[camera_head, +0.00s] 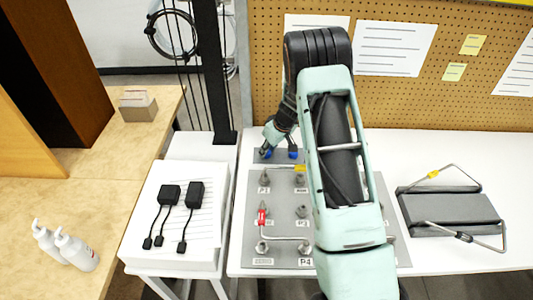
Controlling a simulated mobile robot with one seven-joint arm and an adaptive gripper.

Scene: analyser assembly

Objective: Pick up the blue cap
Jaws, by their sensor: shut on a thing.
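Two small blue caps show at the back of the white table, on a small grey plate (258,158). My gripper (267,147) is at the left blue cap (266,154), shut on it and partly hiding it. The other blue cap (293,154) is just to the right, partly behind my arm. The fingertips are small in this view, and I cannot tell whether the held cap is clear of the plate.
A grey board (284,225) with several metal fittings and a red-marked tube (262,215) lies in front. A grey pad with a wire frame (455,213) is at right. Black adapters (169,195) lie on the left white stand. A pegboard (270,60) closes the back.

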